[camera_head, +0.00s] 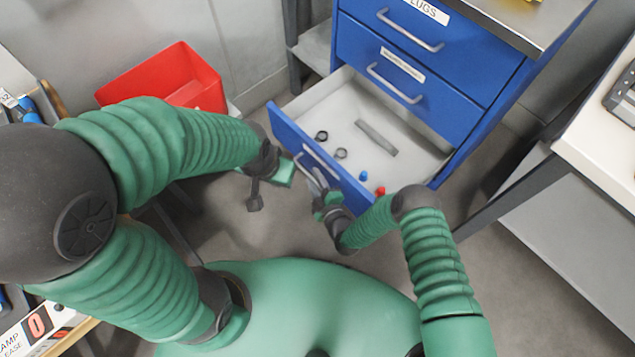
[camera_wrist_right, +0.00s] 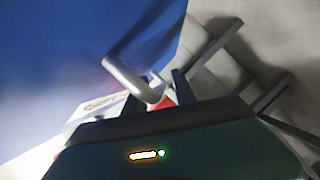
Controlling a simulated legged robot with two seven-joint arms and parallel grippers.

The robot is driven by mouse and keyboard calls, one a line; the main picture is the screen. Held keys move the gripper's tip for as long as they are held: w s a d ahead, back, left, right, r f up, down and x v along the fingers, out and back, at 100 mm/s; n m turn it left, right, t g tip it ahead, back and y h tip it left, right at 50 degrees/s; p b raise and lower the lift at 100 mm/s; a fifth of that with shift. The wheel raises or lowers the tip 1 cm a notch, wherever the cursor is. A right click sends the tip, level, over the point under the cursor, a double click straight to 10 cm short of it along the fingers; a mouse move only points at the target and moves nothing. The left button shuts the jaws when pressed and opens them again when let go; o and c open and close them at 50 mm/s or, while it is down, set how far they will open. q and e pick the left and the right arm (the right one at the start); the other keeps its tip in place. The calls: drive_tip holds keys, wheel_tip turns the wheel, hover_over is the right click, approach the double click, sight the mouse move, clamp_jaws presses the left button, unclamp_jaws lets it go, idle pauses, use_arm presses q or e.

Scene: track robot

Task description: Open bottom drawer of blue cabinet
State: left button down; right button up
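The blue cabinet (camera_head: 443,57) stands at the upper right in the head view. Its bottom drawer (camera_head: 280,117) is pulled far out, with its pale inside showing. The drawer's grey bar handle (camera_head: 322,162) is on the blue front. My right gripper (camera_head: 318,182) is at the lower end of this handle. In the right wrist view the handle (camera_wrist_right: 128,78) reaches between my spread fingers (camera_wrist_right: 156,95), with a gap beside the right finger. My left gripper (camera_head: 268,186) hangs left of the drawer front, apart from the handle; its finger opening is unclear.
The drawer holds a grey bar (camera_head: 376,137), two dark rings, and small blue and red pieces. A red bin (camera_head: 170,78) stands at the left. A white-topped table (camera_head: 603,150) is at the right. Grey floor shows around the drawer.

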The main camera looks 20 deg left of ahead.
drive_tip(key=p+v, duration=0.5)
drive_tip(key=v, duration=1.1)
drive_tip(key=shift+s+d+p, duration=0.2)
drive_tip(key=shift+s+p, duration=0.1)
drive_tip(key=shift+r, duration=0.1)
